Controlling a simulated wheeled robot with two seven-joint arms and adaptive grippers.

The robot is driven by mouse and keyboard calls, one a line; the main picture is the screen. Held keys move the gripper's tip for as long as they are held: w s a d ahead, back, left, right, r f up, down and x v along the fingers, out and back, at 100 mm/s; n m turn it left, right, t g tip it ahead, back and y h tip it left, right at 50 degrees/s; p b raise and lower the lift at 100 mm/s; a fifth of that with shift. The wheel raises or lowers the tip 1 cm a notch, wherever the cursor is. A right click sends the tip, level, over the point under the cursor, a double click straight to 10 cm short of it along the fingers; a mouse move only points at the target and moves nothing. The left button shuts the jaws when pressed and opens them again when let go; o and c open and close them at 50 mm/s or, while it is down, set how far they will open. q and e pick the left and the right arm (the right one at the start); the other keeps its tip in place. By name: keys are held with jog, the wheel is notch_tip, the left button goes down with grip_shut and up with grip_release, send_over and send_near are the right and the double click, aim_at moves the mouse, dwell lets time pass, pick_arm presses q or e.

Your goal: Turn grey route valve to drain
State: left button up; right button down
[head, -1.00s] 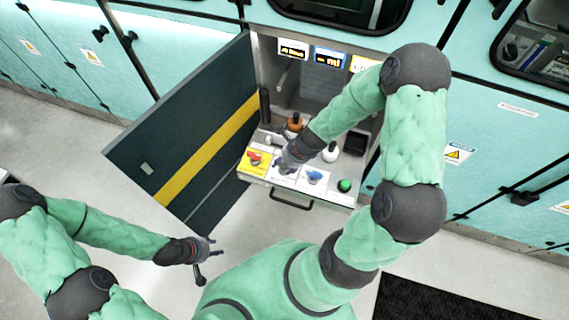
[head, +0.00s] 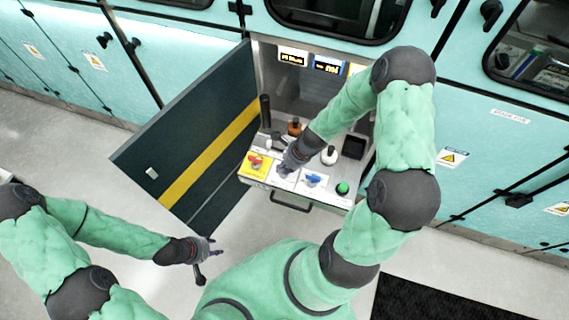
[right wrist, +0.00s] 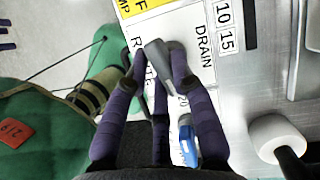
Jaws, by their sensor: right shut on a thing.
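The grey route valve (right wrist: 158,58) has a grey lever handle over a white plate (right wrist: 190,22) lettered ROUTE and DRAIN in the right wrist view. The handle slants across the plate, its end towards the ROUTE lettering, with DRAIN on the other side. My right gripper (right wrist: 152,80) is shut on this handle, its purple fingers on both sides of it. In the head view my right gripper (head: 287,166) reaches down to the panel and hides the valve. My left gripper (head: 208,258) is empty with fingers spread, low and away from the panel.
A red valve on a yellow plate (head: 255,165) sits left of my right gripper. A blue valve (head: 313,181) and a green button (head: 342,188) sit to its right. White (head: 329,155) and orange-brown knobs (head: 295,127) stand behind. The dark door (head: 190,150) hangs open at left.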

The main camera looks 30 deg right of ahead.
jog(key=n+g+p, duration=0.1)
jog(key=n+p, duration=0.1)
jog(key=p, duration=0.1)
jog(key=n+g+y+p, duration=0.1)
jog(key=n+p, duration=0.2)
jog(key=p, duration=0.1)
jog(key=shift+d+r+n, duration=0.15)
jog(key=shift+r+n, duration=0.05)
jog(key=shift+n, duration=0.1)
jog(key=shift+w+n+p, duration=0.1)
jog(key=shift+n+p, duration=0.3)
jog(key=shift+p, duration=0.1)
jog(key=shift+f+n+g, duration=0.1)
jog(key=shift+n+g, duration=0.2)
jog(key=shift+n, duration=0.1)
jog(key=shift+d+f+n+g, duration=0.1)
jog(key=shift+n+g, duration=0.3)
jog(key=shift+n, duration=0.6)
jog(key=n+g, duration=0.1)
jog(key=n, duration=0.1)
jog(key=shift+w+n+h, duration=0.15)
jog(key=shift+n+h, duration=0.15)
jog(key=shift+n+g+b, duration=0.55)
jog(key=shift+n+g, duration=0.05)
jog(key=shift+n, duration=1.1)
jog(key=shift+h, duration=0.3)
jog(key=c, duration=1)
grip_release()
jog(key=shift+c, duration=0.2)
jog(key=shift+w, duration=0.1)
